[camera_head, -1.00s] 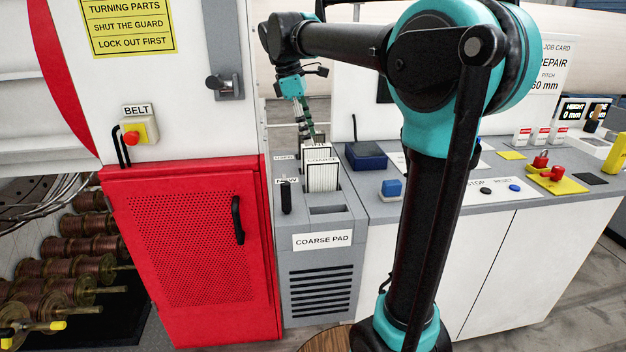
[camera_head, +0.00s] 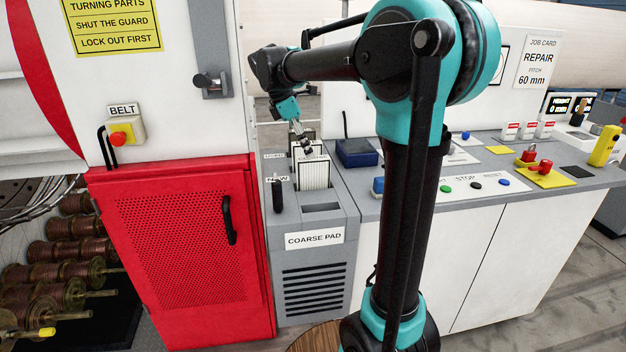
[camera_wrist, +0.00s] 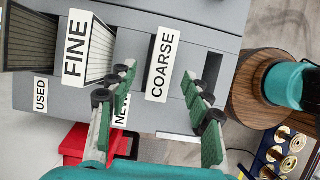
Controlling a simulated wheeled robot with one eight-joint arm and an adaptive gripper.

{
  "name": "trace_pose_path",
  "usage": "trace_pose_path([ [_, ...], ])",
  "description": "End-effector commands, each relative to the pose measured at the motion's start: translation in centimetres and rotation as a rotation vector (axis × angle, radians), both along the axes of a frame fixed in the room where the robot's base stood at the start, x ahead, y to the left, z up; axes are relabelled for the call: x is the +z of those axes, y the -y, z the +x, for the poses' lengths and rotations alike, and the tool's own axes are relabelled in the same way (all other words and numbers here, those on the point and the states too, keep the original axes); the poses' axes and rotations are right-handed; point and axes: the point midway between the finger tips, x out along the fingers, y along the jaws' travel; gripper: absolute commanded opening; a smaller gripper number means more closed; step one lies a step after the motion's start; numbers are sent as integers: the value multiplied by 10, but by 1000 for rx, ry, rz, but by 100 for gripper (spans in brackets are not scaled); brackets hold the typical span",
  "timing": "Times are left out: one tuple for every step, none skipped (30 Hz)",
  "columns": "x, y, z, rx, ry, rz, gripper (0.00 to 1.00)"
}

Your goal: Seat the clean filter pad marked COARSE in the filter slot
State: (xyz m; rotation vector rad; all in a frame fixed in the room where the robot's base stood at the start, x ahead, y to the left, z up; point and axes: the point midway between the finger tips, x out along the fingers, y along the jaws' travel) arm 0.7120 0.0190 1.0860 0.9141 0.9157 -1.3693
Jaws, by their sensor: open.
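The pad marked COARSE (camera_wrist: 163,64) stands upright in the grey filter unit (camera_wrist: 225,42). Its white label lies between my open fingers in the wrist view, and neither finger appears closed on it. In the head view the white pleated COARSE pad (camera_head: 314,176) stands behind an empty-looking slot (camera_head: 321,207) in the unit top. My gripper (camera_wrist: 158,70) is open and points down over the pad; in the head view my gripper (camera_head: 304,147) is small and partly merges with the pads. A pad marked FINE (camera_wrist: 76,48) stands beside the COARSE pad. A dark slot (camera_wrist: 210,70) shows past the right finger.
A USED label (camera_wrist: 40,94) and a NEW label (camera_wrist: 122,107) mark the unit top. A black upright handle (camera_head: 278,195) stands at its left. The red guard door (camera_head: 180,255) is left; a blue box (camera_head: 357,152) and the control counter (camera_head: 470,205) are right.

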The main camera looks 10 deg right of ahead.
Motion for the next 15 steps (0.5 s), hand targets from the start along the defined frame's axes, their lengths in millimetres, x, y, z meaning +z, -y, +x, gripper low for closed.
trace_pose_path([
  [-2,1,0,0,0,0,50],
  [-3,1,0,0,0,0,50],
  [-6,2,0,-1,0,0,50],
  [-8,3,0,-1,0,0,50],
  [-12,5,-1,-1,0,0,50],
  [-17,7,-1,-2,0,0,50],
  [-21,9,-2,-3,0,0,50],
  [-26,10,-2,-3,0,0,50],
  [-31,13,-3,-3,0,0,50],
  [-35,14,-3,-3,0,0,50],
  [-39,16,-2,-3,0,0,50],
  [-43,17,-2,-2,1,0,50],
  [-45,18,-2,-1,0,0,50],
  [-47,19,-2,-1,0,0,50],
  [-49,19,-2,-1,0,0,50],
])
